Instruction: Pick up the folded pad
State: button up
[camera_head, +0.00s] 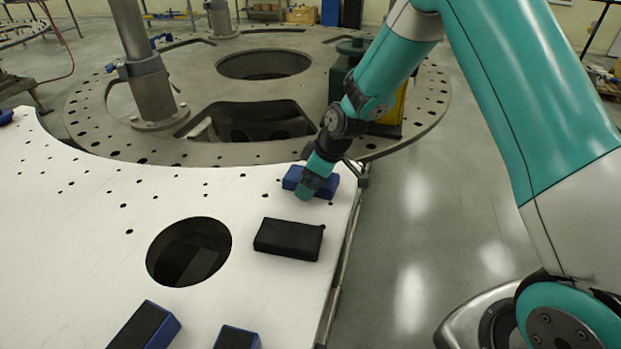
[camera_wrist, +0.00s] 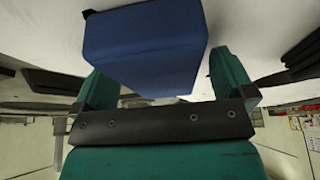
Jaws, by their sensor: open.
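A blue block-like pad (camera_head: 327,187) lies on the white plate near its right edge, partly hidden by my gripper (camera_head: 309,187). In the wrist view the blue pad (camera_wrist: 143,50) lies ahead, between the lines of the two teal fingers of my gripper (camera_wrist: 165,75). The fingers are apart, with a gap visible at the right finger; whether either touches the pad is unclear. A black pad (camera_head: 289,239) lies flat on the plate, nearer the camera. I cannot tell which of these is the folded pad.
The white plate (camera_head: 75,245) has a large round hole (camera_head: 189,251) left of the black pad. Two black-and-blue blocks (camera_head: 145,325) (camera_head: 237,338) lie at the front. A grey turret ring (camera_head: 255,152) with openings, a post (camera_head: 146,80) and a green-yellow canister (camera_head: 391,108) stand behind.

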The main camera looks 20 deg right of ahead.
jog(key=c, duration=1)
jog(key=shift+r, duration=0.1)
notch_tip(320, 180, up, 20)
jog(key=b, duration=0.3)
